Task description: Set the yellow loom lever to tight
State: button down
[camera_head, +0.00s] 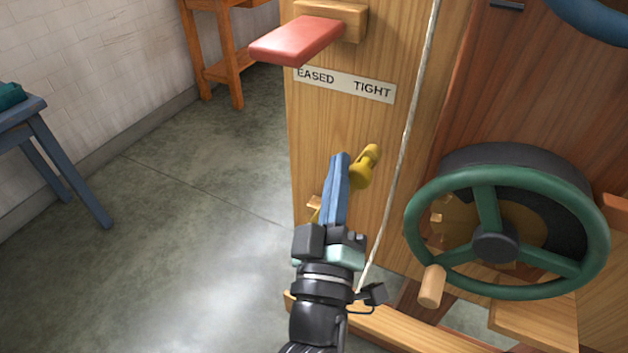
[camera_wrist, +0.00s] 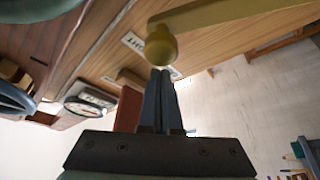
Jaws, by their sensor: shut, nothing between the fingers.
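The yellow lever (camera_head: 365,168) is on the wooden loom post, below a white label (camera_head: 345,84) reading EASED on the left and TIGHT on the right. Its knob points up and right, under the TIGHT end; the rest is mostly hidden behind my gripper. My gripper (camera_head: 341,158) has its blue fingers shut and empty, just left of the knob. In the wrist view the rounded knob (camera_wrist: 161,48) lies just beyond the fingertips (camera_wrist: 162,74), and the lever's bar runs right from it. I cannot tell whether they touch.
A green handwheel (camera_head: 487,178) with a wooden handle is to the right, and a rope (camera_head: 412,120) hangs between it and the lever. A red padded block (camera_head: 297,40) juts out above the label. A blue table (camera_head: 35,130) stands left; the floor between is clear.

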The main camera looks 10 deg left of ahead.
jog(key=shift+s+d+f+m+h+b, duration=0.2)
jog(key=shift+d+m+b, duration=0.1)
jog(key=shift+d, duration=0.15)
jog(key=shift+s+d+f+m+h+b, duration=0.2)
jog(key=shift+d+m+b, duration=0.1)
jog(key=shift+d, duration=0.1)
jog(key=shift+d, duration=0.1)
jog(key=shift+w, duration=0.1)
